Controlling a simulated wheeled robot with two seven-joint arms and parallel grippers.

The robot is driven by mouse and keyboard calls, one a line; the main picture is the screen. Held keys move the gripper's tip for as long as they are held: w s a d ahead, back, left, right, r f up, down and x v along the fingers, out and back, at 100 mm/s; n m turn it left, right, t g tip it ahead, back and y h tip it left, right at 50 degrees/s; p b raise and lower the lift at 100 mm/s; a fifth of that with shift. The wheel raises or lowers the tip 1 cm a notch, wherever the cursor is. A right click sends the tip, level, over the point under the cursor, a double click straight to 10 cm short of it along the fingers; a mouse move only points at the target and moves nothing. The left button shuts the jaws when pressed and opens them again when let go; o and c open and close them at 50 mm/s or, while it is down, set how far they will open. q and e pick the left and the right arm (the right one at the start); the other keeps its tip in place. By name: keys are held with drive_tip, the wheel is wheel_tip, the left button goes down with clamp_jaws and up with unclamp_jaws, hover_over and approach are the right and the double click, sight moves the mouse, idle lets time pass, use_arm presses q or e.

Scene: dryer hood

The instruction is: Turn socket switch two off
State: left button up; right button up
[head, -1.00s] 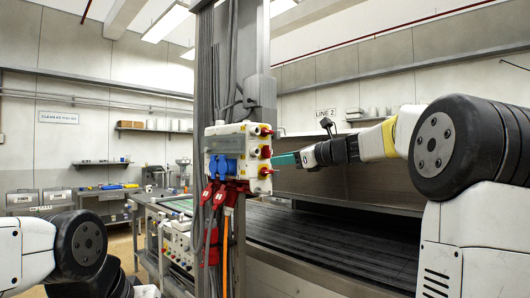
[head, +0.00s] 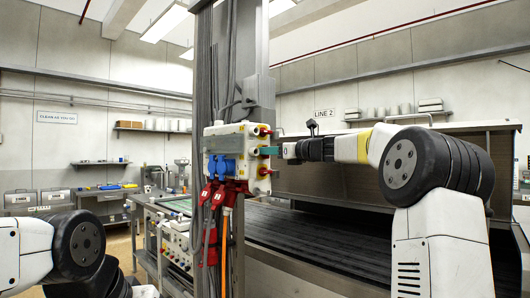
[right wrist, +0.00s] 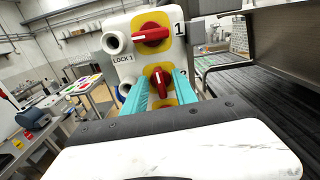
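The white socket box (head: 238,140) hangs on the grey column, with red switches on its right side. In the right wrist view, switch one (right wrist: 151,36) is a red knob on a yellow plate beside the label 1, its handle lying roughly across. Switch two (right wrist: 160,77) is the red knob below it, partly hidden by my fingers. My right gripper (head: 268,151) reaches the box from the right. Its teal fingers are apart, one on each side of switch two; I cannot tell whether they touch the knob. My left gripper is out of view.
Blue sockets (head: 221,167) and red plugs (head: 214,193) with hanging cables are on the front of the box. The dark conveyor (head: 320,240) lies below my right arm. A control unit (head: 178,240) stands left of the column.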

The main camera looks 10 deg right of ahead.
drive_tip(key=shift+c, duration=0.4)
clamp_jaws()
drive_tip(key=shift+s+a+f+n, duration=0.1)
drive_tip(key=shift+f+n, duration=0.05)
drive_tip(key=shift+n, duration=4.15)
drive_tip(key=shift+s+a+f+n, duration=0.1)
drive_tip(key=shift+f+n, duration=0.05)
drive_tip(key=shift+n, duration=4.15)
